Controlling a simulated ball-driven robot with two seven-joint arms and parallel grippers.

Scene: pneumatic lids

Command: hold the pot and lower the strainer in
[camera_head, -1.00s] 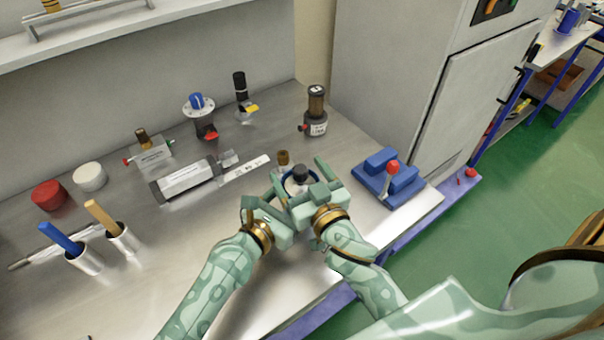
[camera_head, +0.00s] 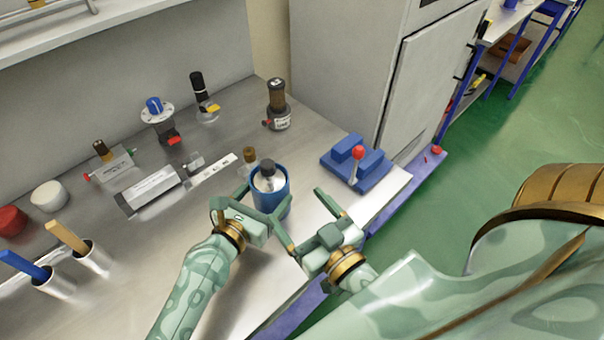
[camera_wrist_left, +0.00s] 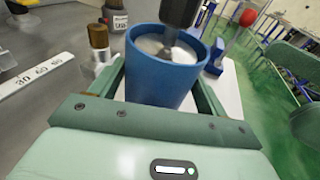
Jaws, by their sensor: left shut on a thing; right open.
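The blue pot (camera_head: 269,205) stands upright near the front of the metal bench; it also fills the middle of the left wrist view (camera_wrist_left: 155,80). The strainer (camera_wrist_left: 165,48) is pale and sits inside the pot, below the rim. Its dark knob (camera_head: 267,171) sticks up above the rim. How deep the strainer's underside sits is hidden by the pot wall. My left gripper (camera_head: 266,194) is shut on the pot, with a finger on either side. My right gripper (camera_head: 302,212) is open and empty, to the right of the pot and apart from it.
A blue block with a red-knobbed lever (camera_head: 355,165) stands to the right. A small brass-topped fitting (camera_head: 250,156) is close behind the pot. A dark brown-topped cylinder (camera_head: 277,105) stands farther back.

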